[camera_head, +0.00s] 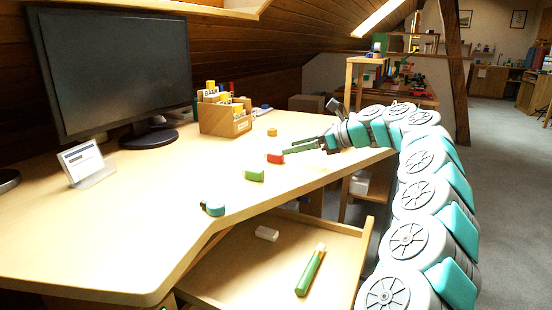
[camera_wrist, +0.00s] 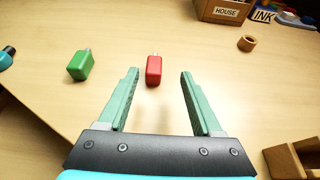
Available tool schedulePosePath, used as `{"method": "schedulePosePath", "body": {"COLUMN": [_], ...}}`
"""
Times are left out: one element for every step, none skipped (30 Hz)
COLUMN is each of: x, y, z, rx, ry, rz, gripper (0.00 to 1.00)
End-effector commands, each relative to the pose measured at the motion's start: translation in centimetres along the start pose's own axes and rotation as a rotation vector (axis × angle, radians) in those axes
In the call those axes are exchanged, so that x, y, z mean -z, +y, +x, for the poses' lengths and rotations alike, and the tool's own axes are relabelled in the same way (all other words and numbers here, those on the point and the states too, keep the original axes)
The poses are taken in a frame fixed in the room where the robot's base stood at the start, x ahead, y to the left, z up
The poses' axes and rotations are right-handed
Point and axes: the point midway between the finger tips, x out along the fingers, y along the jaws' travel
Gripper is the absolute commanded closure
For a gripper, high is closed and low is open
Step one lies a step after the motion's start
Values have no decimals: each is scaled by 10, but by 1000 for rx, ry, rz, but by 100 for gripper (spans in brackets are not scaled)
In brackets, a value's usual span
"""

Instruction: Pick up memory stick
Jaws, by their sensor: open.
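A red memory stick (camera_head: 275,157) with a small metal plug lies on the desk. In the wrist view the red stick (camera_wrist: 154,70) is between the fingertips, nearer the middle of the gap, with space on both sides. A similar green stick (camera_head: 254,174) lies nearer the desk's front edge; it shows left of the fingers in the wrist view (camera_wrist: 80,65). My gripper (camera_wrist: 159,73) has its green fingers spread and empty. In the head view my gripper (camera_head: 288,149) reaches in from the right, low over the desk beside the red stick.
A wooden organiser (camera_head: 226,126) and a round wooden piece (camera_head: 272,132) are behind. A monitor (camera_head: 115,70) and a white card stand (camera_head: 86,163) are at left. A teal item (camera_head: 214,208) sits by the front edge.

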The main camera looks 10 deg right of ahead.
Motion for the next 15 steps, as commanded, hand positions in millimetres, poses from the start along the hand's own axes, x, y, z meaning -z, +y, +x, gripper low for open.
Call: {"method": "schedulePosePath", "body": {"x": [1,1,1,1,1,1,1,2,3,4,5,7,7,7,6], "y": [1,1,1,1,1,2,3,4,5,7,8,10,10,10,9], "z": [7,9,12,14,16,18,21,24,29,33,38,44,49,54,58], "rx": [-2,-1,0,0,0,0,0,-1,-2,-3,-5,-6,-6,-4,-2], "ry": [1,0,0,0,0,-1,-1,-1,-1,0,1,1,2,2,2], "rz": [-1,-1,-2,-2,-2,-3,-3,-3,-3,-3,-3,-3,-3,-3,-3], "gripper": [34,34,34,34,34,34,34,34,34,34,34,34,34,34,34]}}
